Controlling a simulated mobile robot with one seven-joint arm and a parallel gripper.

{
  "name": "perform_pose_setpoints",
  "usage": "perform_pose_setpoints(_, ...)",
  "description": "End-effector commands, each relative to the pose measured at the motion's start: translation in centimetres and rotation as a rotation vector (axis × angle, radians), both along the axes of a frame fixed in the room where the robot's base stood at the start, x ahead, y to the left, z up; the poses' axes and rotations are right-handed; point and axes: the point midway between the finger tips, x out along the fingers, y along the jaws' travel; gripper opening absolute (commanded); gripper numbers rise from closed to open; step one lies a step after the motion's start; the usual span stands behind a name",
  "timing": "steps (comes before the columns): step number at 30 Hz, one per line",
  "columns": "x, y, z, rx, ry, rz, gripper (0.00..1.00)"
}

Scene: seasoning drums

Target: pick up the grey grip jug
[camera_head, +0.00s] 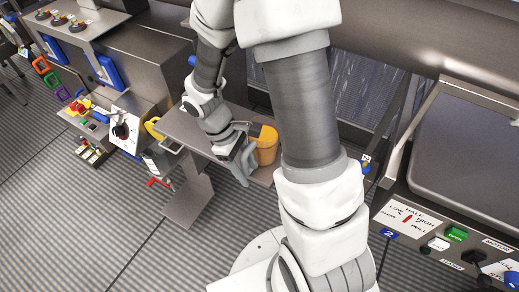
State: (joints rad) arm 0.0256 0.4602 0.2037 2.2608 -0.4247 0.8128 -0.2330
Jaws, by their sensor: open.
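An orange jug (266,151) with a dark top stands on a small grey metal shelf (185,127) in the middle of the head view. A grey-blue curved piece (241,172) shows at its left and looks like its grip, though the join is hidden. My gripper (243,152) is open, just left of the jug and over the grey piece. It is too small to tell whether the fingers touch or surround the grip. My own arm hides the area right of the jug.
A yellow round thing (154,127) is at the shelf's left end. A control panel with a black knob (121,131) stands further left. Another panel with a green button (456,234) is at the lower right. The ribbed floor (90,215) at lower left is clear.

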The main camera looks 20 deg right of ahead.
Motion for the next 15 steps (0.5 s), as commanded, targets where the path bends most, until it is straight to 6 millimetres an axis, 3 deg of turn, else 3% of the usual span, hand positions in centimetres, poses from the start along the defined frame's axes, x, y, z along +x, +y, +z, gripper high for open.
perform_pose_setpoints(3,-0.39,-0.35,-1.26,0.000,0.001,0.000,0.57)
perform_pose_setpoints(11,-0.45,-0.42,-1.46,0.000,-0.001,-0.001,0.57)
perform_pose_setpoints(15,-0.43,-0.41,-1.44,0.001,-0.001,0.000,0.35)
